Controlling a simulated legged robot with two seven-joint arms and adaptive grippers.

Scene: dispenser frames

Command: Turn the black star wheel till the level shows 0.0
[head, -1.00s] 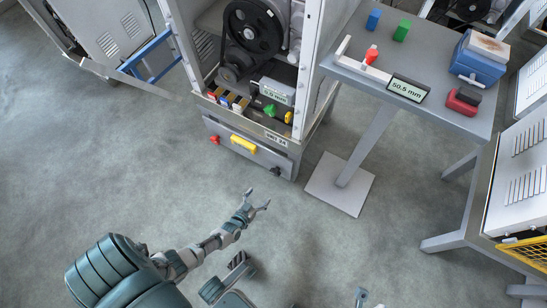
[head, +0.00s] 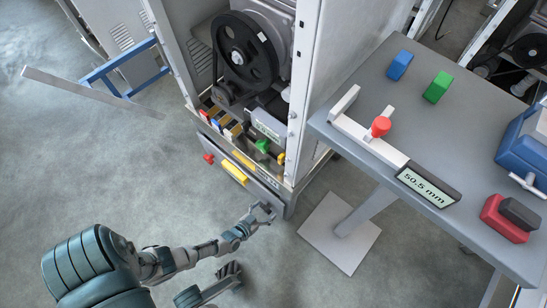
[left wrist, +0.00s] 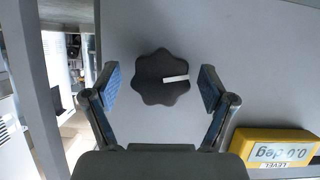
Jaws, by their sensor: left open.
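The black star wheel (left wrist: 162,77) sits on a grey panel in the left wrist view, a white mark on its face pointing right. My left gripper (left wrist: 160,82) is open, one finger on each side of the wheel, with gaps showing. The yellow level (left wrist: 275,148) is at the lower right, its display upside down, reading 0.0 deg. In the head view my left gripper (head: 264,210) is at the right part of the machine's low front panel and hides the wheel. The yellow level (head: 234,171) shows on that panel.
A red knob (head: 209,158) is on the panel's left. Above are a black pulley (head: 243,50) and a green part (head: 262,145). At right, a grey table (head: 455,235) holds a 50.5 mm gauge (head: 428,185) and coloured blocks. The floor at left is mostly clear.

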